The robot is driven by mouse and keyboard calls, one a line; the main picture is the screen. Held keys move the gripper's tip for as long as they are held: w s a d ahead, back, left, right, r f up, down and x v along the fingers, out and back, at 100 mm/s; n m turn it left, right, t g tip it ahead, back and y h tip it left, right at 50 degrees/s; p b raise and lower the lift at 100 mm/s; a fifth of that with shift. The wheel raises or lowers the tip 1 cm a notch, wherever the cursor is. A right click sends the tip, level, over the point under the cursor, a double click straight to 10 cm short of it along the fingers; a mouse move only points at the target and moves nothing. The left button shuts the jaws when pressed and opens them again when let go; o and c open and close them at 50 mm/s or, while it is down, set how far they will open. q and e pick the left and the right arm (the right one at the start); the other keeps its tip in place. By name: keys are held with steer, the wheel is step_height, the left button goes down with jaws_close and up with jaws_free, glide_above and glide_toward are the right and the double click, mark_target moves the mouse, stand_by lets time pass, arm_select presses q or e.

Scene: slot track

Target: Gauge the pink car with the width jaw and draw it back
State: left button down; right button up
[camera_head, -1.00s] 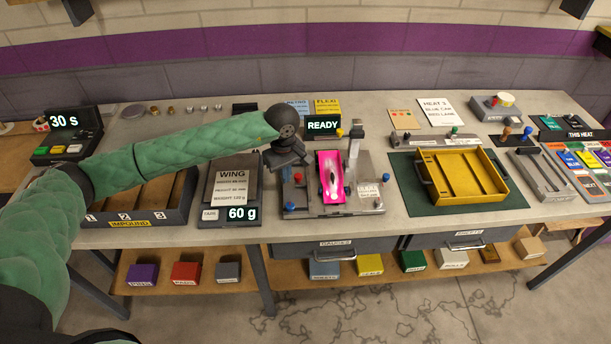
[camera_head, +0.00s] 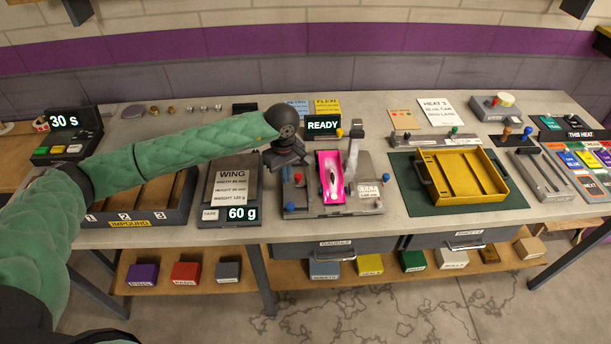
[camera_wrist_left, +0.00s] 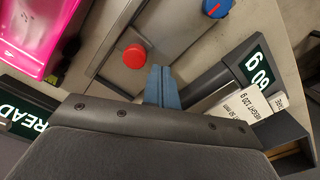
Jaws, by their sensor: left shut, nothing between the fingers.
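The pink car (camera_head: 330,178) sits on the grey gauge station (camera_head: 330,212) in the head view. Part of the car shows at the upper left of the left wrist view (camera_wrist_left: 28,35). A pale grey upright piece (camera_head: 351,168) stands close along the car's right side; I cannot tell whether it touches. On the car's left are a red knob (camera_head: 298,177) and a blue knob (camera_head: 290,206). My left gripper (camera_head: 289,160) is above the station's left side. In the left wrist view its blue fingers (camera_wrist_left: 163,88) are together and empty, beside the red knob (camera_wrist_left: 135,56). My right gripper is out of view.
A display reading READY (camera_head: 322,125) stands behind the station. The WING scale (camera_head: 229,213), reading 60 g, is to the left. A yellow tray (camera_head: 463,208) on a green mat is to the right.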

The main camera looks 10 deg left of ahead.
mark_target(297, 175)
arm_select(q)
steer(key=shift+w+d+b, duration=0.3)
steer(key=shift+d+b, duration=0.25)
steer(key=shift+d, duration=0.4)
steer(key=shift+w+d+b, duration=0.3)
steer(key=shift+d+b, duration=0.2)
steer(key=shift+d, duration=0.45)
stand_by(1.5)
steer(key=shift+s+a+b, duration=0.15)
steer(key=shift+a+b, duration=0.2)
steer(key=shift+b, duration=0.25)
stand_by(0.7)
steer(key=shift+r, duration=4)
